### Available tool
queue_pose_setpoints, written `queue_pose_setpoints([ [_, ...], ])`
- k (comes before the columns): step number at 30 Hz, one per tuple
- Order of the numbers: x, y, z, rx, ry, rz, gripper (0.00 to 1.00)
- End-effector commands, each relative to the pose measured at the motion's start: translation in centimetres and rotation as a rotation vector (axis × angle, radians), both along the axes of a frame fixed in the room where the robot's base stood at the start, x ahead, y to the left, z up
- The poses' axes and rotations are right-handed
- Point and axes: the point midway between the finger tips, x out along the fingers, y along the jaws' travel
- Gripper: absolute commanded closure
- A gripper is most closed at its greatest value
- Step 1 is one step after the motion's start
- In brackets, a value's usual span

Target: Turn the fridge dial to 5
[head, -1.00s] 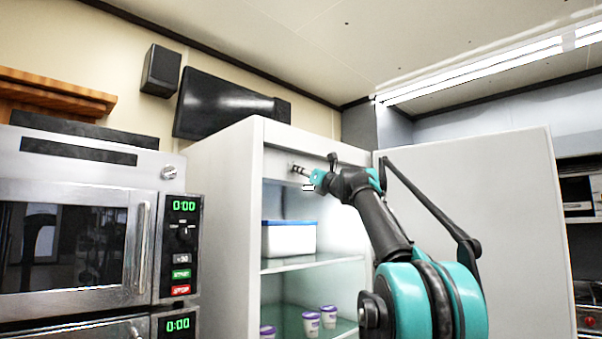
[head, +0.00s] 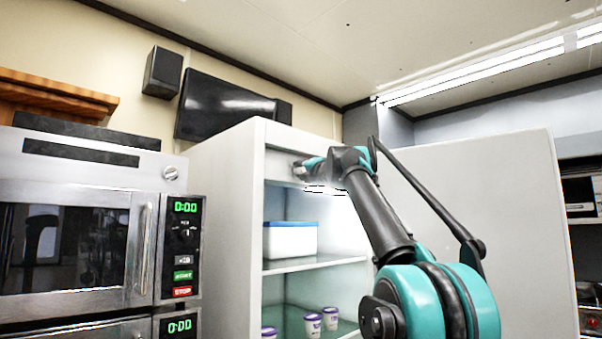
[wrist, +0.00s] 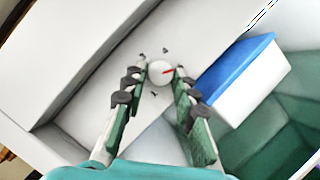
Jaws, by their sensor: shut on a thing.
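The fridge dial (wrist: 158,75) is a small round white knob with a red pointer mark, on the panel inside the top of the open fridge (head: 222,200). In the wrist view the red mark points to the right, slightly up. Small dark marks stand around the dial, too small to read. My gripper (wrist: 160,72) has its fingers on both sides of the dial and is shut on it. In the head view my gripper (head: 304,170) is at the panel and hides the dial.
The fridge door (head: 490,200) stands open at the right, behind my arm. A white container with a blue lid (head: 290,240) is on the upper shelf, with several small cups (head: 312,324) below. Steel ovens (head: 75,235) stand at the left.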

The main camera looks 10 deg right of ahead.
Motion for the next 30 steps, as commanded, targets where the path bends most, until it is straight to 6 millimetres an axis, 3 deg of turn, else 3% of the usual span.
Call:
queue_pose_setpoints([
  [20, 0.0, 0.02, 0.06, 0.054, 0.04, 0.0, 1.0],
  [21, 0.0, 0.02, 0.06, 0.054, 0.039, 0.0, 0.7],
  [26, -0.01, 0.01, 0.06, 0.054, 0.039, 0.0, 0.51],
  [30, -0.01, 0.03, 0.07, 0.054, 0.039, 0.0, 0.51],
])
